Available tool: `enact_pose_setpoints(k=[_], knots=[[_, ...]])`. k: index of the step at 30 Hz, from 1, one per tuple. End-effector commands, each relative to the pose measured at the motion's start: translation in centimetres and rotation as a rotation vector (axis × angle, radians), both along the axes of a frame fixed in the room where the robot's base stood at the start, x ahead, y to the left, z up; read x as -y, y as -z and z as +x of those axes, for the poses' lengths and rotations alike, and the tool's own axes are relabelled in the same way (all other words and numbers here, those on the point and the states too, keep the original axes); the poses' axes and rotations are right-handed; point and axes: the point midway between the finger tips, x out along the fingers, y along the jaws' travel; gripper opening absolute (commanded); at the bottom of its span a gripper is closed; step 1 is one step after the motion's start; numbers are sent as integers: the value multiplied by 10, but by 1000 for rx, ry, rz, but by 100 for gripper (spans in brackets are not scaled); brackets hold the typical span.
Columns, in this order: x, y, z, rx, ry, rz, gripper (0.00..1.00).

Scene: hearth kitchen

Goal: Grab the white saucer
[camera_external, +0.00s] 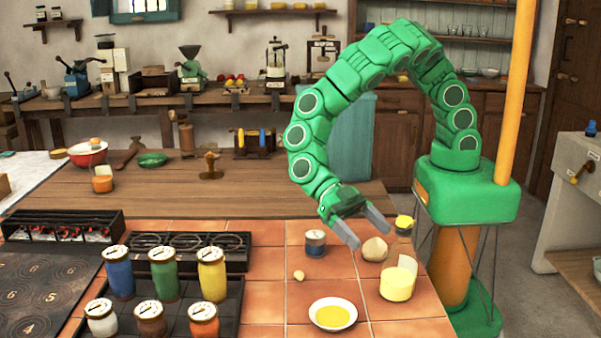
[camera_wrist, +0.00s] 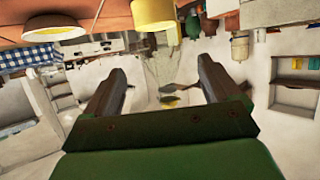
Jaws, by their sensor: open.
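The white saucer (camera_external: 333,301), with something yellow in it, sits on the terracotta tiles near the front edge of the counter. My gripper (camera_external: 363,228) is open and empty, above the tiles, behind and a little right of the saucer, and apart from it. Nothing is between the fingertips (camera_wrist: 162,72).
A yellow-and-white cup (camera_external: 397,284) stands right of the saucer. A round beige object (camera_external: 375,249) and a small blue-banded jar (camera_external: 315,243) are near my gripper. A small pale piece (camera_external: 299,275) lies behind the saucer. Several gauge-topped jars (camera_external: 163,273) stand left.

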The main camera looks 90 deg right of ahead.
Motion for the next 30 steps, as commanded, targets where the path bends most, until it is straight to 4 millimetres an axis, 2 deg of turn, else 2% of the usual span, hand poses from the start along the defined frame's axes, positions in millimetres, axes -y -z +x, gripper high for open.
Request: enact_pose_setpoints(k=[1,15,25,28,30], knots=[[1,0,1,0,0,0,82],[1,-1,1,1,1,1,14],[-5,-4,5,13,15,8,14],[-23,-14,22,51,70,39,14],[-43,-28,43,95,141,71,14]])
